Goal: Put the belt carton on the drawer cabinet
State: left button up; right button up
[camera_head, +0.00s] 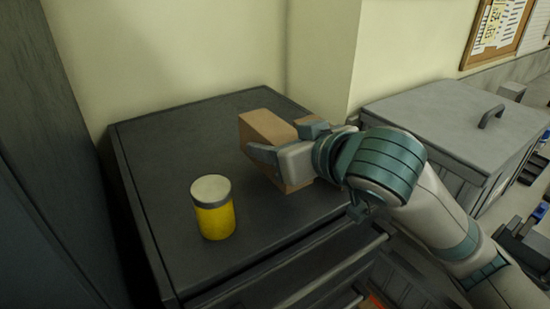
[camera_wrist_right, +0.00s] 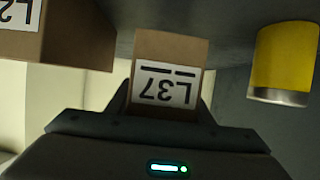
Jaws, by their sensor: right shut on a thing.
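A brown carton (camera_head: 265,128) is between the fingers of my right gripper (camera_head: 288,146), over the dark top of the drawer cabinet (camera_head: 160,150). In the right wrist view this carton (camera_wrist_right: 171,50) shows an upside-down label reading L37, and the right gripper (camera_wrist_right: 165,112) is shut on it. The gripper hides part of the carton in the head view. I cannot tell whether its base touches the cabinet top. My left gripper is out of view.
A yellow can (camera_head: 214,215) with a grey lid stands on the cabinet's near left part. Another labelled carton (camera_wrist_right: 85,35) is beside the held one in the wrist view. A grey lidded chest (camera_head: 440,115) stands to the right. Walls rise behind the cabinet.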

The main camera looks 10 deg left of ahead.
jog(key=shift+f+p, duration=0.6)
jog(key=shift+f, duration=0.85)
jog(key=shift+d+f, duration=0.1)
jog(key=shift+f, duration=0.4)
jog(key=shift+f, duration=0.15)
jog(key=o, duration=1.3)
